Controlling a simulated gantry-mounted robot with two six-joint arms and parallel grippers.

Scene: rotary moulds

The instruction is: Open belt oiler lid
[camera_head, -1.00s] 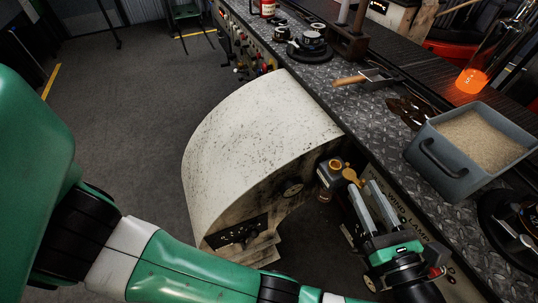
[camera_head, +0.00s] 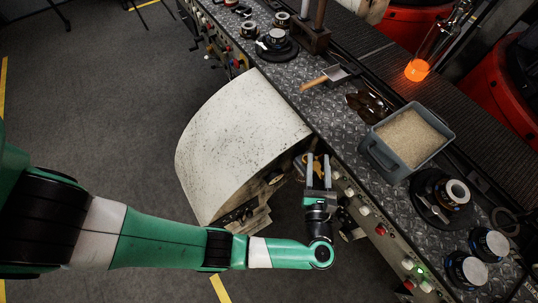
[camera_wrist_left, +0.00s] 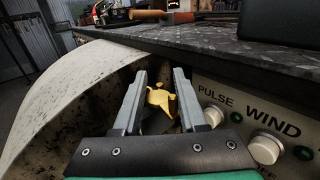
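The belt oiler's brass-yellow lid (camera_wrist_left: 162,100) shows in the left wrist view, between and beyond my left fingers, under the bench edge beside the pale belt guard. Its dark body below is mostly hidden. My left gripper (camera_head: 318,157) is open, its two grey fingers spread and pointing at the oiler. In the left wrist view the fingers (camera_wrist_left: 160,75) stand on either side of the lid with a gap to each. I cannot tell whether either finger touches it. In the head view the fingers largely cover the oiler. My right gripper is not in view.
The curved pale guard (camera_head: 240,130) stands left of the gripper. The metal bench (camera_head: 310,112) lies beyond, with a sand-filled grey bin (camera_head: 380,160) and a wooden-handled tool (camera_head: 325,78). A button panel (camera_head: 365,205) runs along the bench front. The floor at left is free.

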